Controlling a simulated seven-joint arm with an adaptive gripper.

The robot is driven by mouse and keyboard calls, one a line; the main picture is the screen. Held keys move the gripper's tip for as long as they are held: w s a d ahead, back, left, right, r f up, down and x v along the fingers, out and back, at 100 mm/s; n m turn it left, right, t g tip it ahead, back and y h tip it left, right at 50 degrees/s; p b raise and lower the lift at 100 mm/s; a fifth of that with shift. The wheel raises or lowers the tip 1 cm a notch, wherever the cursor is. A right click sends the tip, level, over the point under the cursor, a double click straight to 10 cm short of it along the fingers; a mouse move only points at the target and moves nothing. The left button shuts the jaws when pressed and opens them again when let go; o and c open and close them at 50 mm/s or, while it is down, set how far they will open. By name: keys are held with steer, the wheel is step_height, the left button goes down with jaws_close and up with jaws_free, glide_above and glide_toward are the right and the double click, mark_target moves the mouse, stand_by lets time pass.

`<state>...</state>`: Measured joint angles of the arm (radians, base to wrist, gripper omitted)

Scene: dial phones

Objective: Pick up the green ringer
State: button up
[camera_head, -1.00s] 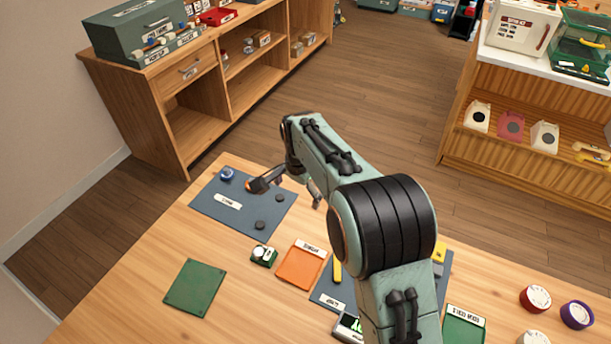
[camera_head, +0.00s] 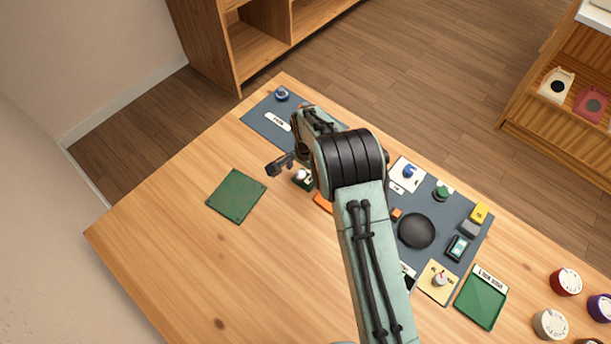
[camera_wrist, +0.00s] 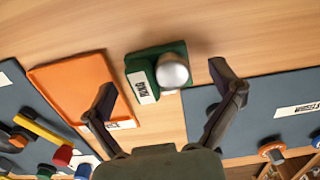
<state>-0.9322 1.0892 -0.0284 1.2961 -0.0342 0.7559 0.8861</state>
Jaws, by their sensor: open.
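The green ringer (camera_wrist: 138,67) is a small green block with a silver dome and a white label. In the wrist view it lies on the wooden table between my gripper's two fingers, ahead of the palm. My gripper (camera_wrist: 161,77) is open, with a finger on either side of the ringer and gaps between; nothing is held. In the head view the ringer (camera_head: 302,179) shows just below a dark finger of my gripper (camera_head: 282,164), partly hidden by my arm. I cannot tell the height of the fingertips above the table.
An orange plate (camera_wrist: 72,88) lies close left of the ringer in the wrist view, and a blue-grey mat (camera_wrist: 265,100) lies right. A green plate (camera_head: 236,196) lies on bare table in the head view. A crowded parts mat (camera_head: 458,205) is right of my arm.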

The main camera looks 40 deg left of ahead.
steer(key=c, duration=1.3)
